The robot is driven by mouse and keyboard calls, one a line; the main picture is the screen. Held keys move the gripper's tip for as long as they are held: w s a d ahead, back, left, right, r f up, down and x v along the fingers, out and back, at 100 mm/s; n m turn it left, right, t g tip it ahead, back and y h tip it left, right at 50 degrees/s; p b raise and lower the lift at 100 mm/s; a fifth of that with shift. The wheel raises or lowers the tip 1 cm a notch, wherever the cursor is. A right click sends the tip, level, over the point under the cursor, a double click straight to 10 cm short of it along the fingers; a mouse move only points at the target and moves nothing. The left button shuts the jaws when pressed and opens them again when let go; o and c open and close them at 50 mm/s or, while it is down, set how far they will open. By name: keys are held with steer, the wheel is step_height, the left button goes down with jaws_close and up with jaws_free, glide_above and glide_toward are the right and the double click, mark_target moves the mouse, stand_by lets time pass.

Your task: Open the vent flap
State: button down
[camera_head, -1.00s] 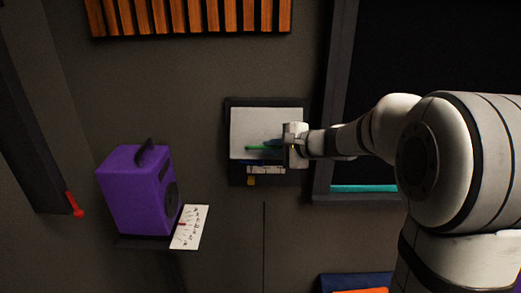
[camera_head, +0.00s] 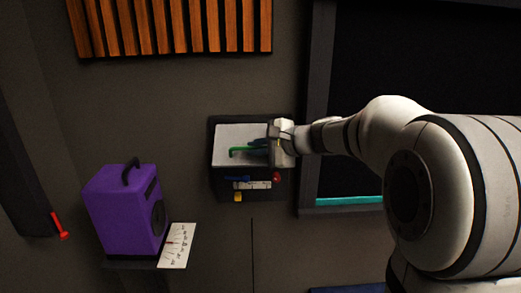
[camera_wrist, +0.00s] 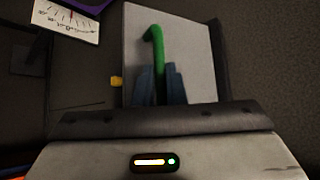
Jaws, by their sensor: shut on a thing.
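The vent flap (camera_head: 229,133) is a pale grey plate in a dark wall-mounted frame (camera_head: 222,189). It is tilted, its lower edge swung out from the frame. A green bar handle (camera_head: 238,152) is on it. My gripper (camera_head: 257,147) comes from the right and is shut on the green handle. In the wrist view, the blue fingers (camera_wrist: 161,84) sit on both sides of the handle (camera_wrist: 157,42), with the flap (camera_wrist: 195,45) behind. The handle's held end is hidden between the fingers.
Below the flap are a blue part (camera_head: 237,179), a red knob (camera_head: 276,177) and a yellow knob (camera_head: 238,197). A purple speaker-like box (camera_head: 120,215) and a white scale card (camera_head: 178,245) are lower left. A dark framed panel (camera_head: 308,100) stands close on the right.

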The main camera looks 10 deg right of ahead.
steer(key=shift+w+d+r, duration=0.1)
steer(key=shift+w+r, duration=0.05)
steer(key=c, duration=1.9)
jaws_free()
steer(key=shift+o, duration=1.4)
steer(key=shift+w+f, duration=0.25)
steer(key=shift+w, duration=0.1)
steer(key=shift+o, duration=0.7)
steer(key=shift+s, duration=0.15)
steer(key=b+v, duration=0.1)
steer(key=v, duration=0.6)
steer(key=shift+s+d+r+b, duration=0.15)
steer(key=shift+s+b, duration=0.1)
steer(key=shift+b, duration=0.1)
